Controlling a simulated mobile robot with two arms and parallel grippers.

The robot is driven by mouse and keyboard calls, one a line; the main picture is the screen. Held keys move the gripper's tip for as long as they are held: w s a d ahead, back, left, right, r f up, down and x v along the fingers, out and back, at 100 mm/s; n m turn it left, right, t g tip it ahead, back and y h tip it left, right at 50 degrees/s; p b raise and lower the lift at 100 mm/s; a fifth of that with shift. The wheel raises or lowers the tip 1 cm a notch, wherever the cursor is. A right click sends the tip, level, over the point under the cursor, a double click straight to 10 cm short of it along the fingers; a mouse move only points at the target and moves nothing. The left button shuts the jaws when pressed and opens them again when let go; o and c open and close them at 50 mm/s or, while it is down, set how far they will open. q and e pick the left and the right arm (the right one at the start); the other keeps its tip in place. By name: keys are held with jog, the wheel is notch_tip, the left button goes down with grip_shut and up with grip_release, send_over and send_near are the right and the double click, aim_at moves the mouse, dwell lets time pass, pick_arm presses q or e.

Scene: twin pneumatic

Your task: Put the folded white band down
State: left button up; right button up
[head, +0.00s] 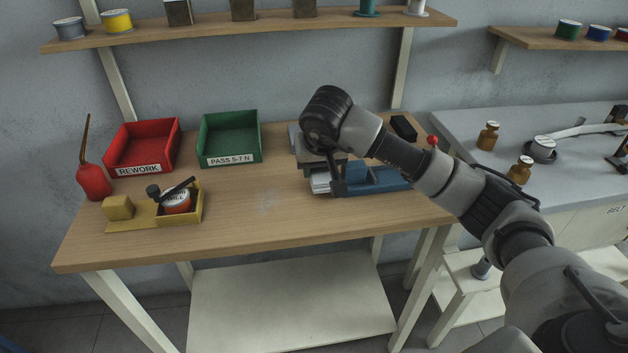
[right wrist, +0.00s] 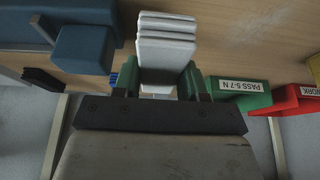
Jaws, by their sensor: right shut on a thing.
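The folded white band (head: 320,182) is a small stack of flat white layers beside the left end of a blue device (head: 378,180) on the wooden bench. In the right wrist view the band (right wrist: 166,48) sits between the two green-padded fingers of my right gripper (right wrist: 162,82). My right gripper (head: 332,178) is shut on the band, low over the bench top. I cannot tell whether the band touches the wood. In the head view the wrist partly hides the band and the fingers. My left gripper is not in view.
A red REWORK bin (head: 141,147) and a green PASS 5-7 N bin (head: 229,139) stand at the back left. A red oil can (head: 94,182) and a yellow holder with a tin (head: 176,205) stand at the left. The bench (head: 270,215) is bare in the middle and front.

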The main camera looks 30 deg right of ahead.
jog(key=shift+f, duration=2.1)
jog(key=o, duration=0.9)
